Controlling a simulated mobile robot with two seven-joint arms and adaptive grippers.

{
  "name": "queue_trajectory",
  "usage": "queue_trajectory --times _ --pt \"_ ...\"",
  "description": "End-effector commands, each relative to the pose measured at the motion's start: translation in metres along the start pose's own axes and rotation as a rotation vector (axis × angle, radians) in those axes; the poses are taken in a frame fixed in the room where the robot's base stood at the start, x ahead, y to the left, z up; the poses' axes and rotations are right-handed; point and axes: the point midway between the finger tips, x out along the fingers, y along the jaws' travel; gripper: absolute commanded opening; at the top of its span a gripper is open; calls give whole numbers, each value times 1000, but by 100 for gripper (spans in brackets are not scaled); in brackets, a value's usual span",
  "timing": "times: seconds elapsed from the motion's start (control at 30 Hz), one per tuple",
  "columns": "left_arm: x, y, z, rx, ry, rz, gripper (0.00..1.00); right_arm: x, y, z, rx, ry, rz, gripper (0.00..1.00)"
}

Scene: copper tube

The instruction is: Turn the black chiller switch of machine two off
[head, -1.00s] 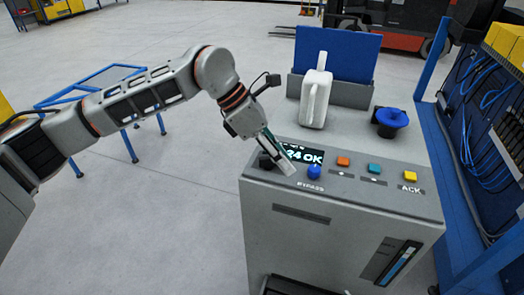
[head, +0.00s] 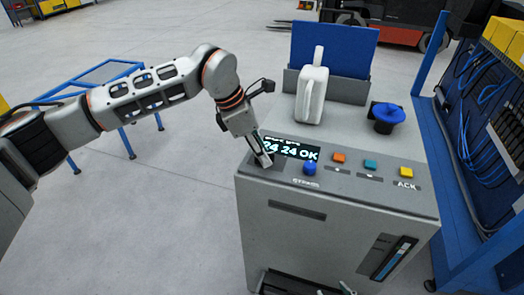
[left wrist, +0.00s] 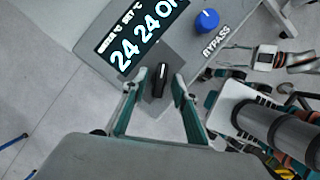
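The black chiller switch (left wrist: 161,80) is a small knob on a dark square plate, beside the display reading "24 24 OK" (head: 291,149). In the left wrist view it sits between the two fingers of my left gripper, with a gap on each side. My left gripper (head: 265,162) is open and points down at the left end of the grey machine's panel. In the head view the gripper hides the switch. Part of my right arm seems to show at the right of the left wrist view, but its finger state is unclear.
A blue BYPASS knob (head: 310,168) is close to the right of the display. Orange (head: 338,158), teal (head: 370,164) and yellow (head: 406,172) buttons follow.

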Motion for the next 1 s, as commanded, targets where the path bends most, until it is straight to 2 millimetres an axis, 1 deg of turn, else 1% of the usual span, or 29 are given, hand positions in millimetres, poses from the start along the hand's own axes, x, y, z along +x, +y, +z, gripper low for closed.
queue_trajectory --times 0.27,0.3,0.37,0.4,0.73,0.87,1.0 --pt "1 0 0 0 -1 1 28 0 0 0 0 0 0 40" --pt "1 0 0 0 -1 1 17 0 0 0 0 0 0 40" --pt "1 0 0 0 -1 1 2 0 0 0 0 0 0 40" --pt "1 0 0 0 -1 0 0 0 0 0 0 0 0 40" --pt "1 0 0 -15 -1 8 0 0 0 -1 0 1 0 40" --pt "0 0 0 -56 -1 26 0 0 0 -1 0 1 0 40" --pt "0 -1 0 -132 -1 58 0 -1 0 -2 0 2 1 40"
